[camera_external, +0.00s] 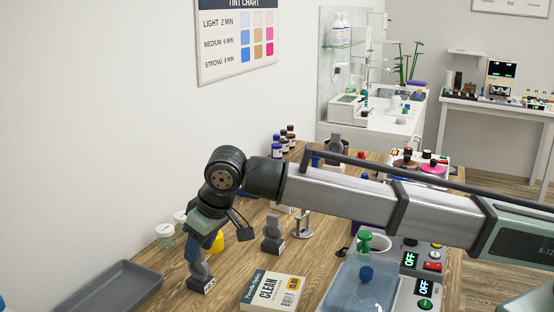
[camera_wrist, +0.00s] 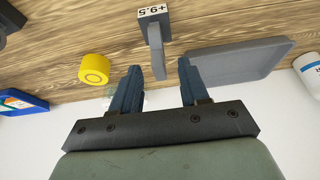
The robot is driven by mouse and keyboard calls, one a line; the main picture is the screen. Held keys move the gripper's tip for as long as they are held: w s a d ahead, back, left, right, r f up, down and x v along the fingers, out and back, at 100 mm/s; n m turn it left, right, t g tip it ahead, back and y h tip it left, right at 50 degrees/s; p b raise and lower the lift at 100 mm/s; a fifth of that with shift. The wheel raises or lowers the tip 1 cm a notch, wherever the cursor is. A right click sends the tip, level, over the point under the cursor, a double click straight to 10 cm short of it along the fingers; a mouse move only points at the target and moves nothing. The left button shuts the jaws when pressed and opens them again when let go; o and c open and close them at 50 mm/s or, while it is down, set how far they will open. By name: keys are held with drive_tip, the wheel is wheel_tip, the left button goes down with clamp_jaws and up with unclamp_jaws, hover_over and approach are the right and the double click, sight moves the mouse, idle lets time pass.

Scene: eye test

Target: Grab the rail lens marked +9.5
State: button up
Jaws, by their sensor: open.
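The rail lens marked +9.5 (camera_wrist: 154,13) shows at the top of the wrist view, its white label legible on a grey block. Its grey upright part (camera_wrist: 158,62) reaches down between my fingertips, with gaps at both sides. In the external view the lens (camera_external: 203,284) stands on the wooden table at front left, its label small. My gripper (camera_wrist: 159,68) is open, its two blue-grey fingers apart on either side of the lens. In the external view my gripper (camera_external: 196,255) points down at the lens and partly covers it.
A grey tray (camera_external: 108,283) lies left of the lens. A yellow round object (camera_external: 216,243) stands just behind my gripper. Another grey lens holder (camera_external: 272,232) stands to the right. A book (camera_external: 272,291) lies at front right. White-capped jars (camera_external: 165,233) stand behind left.

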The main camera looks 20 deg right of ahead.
sight(199, 268)
drive_tip(key=x, duration=0.4)
drive_tip(key=shift+w+a, duration=0.1)
drive_tip(key=shift+c, duration=0.2)
clamp_jaws()
idle(0.3)
